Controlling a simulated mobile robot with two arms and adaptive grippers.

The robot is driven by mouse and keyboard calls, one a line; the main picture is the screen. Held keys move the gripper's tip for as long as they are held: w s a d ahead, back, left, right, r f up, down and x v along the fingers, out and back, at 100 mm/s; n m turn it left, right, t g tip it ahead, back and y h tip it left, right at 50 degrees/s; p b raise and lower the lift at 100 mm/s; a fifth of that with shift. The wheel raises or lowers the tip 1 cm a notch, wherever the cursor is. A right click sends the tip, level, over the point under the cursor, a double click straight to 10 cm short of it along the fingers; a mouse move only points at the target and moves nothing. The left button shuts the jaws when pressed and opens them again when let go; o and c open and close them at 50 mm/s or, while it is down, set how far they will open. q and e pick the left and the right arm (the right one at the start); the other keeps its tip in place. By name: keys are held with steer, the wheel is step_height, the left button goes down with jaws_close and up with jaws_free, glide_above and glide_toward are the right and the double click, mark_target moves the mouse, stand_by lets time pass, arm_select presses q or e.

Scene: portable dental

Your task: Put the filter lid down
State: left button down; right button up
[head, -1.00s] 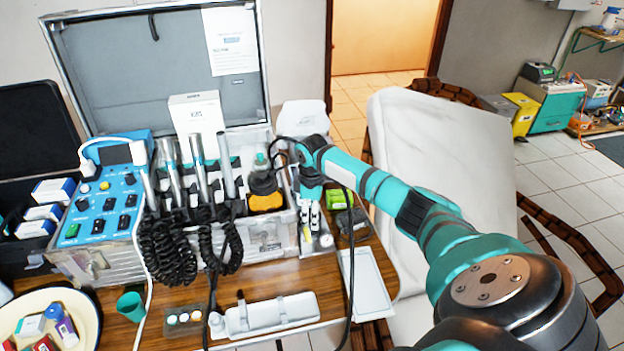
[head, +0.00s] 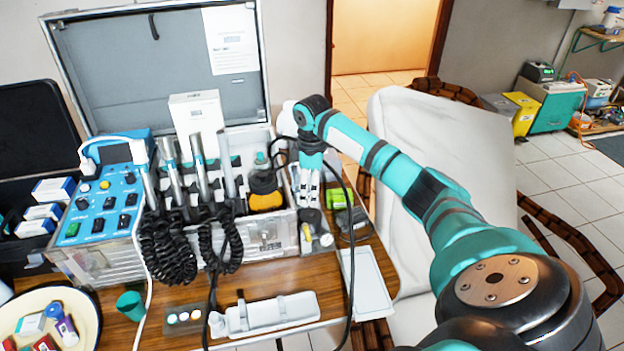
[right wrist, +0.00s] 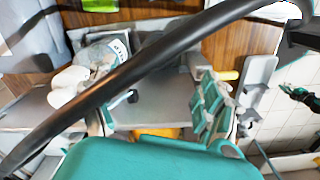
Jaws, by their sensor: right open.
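My right gripper (head: 309,200) points down over the narrow grey tray at the right side of the open case. A small dark round piece (head: 311,217), perhaps the filter lid, shows just below the fingertips. I cannot tell whether the fingers touch it. In the wrist view, the black hose crosses in front and hides part of the area near the fingers. My left gripper is not in view.
A black hose (head: 350,270) loops down beside the gripper. A jar with an orange base (head: 265,200) stands left of it, and a green box (head: 340,198) right. A white tray (head: 366,283) lies at the table's right edge. Handpieces with coiled cords crowd the case.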

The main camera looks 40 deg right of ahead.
steer(key=shift+r, duration=1.25)
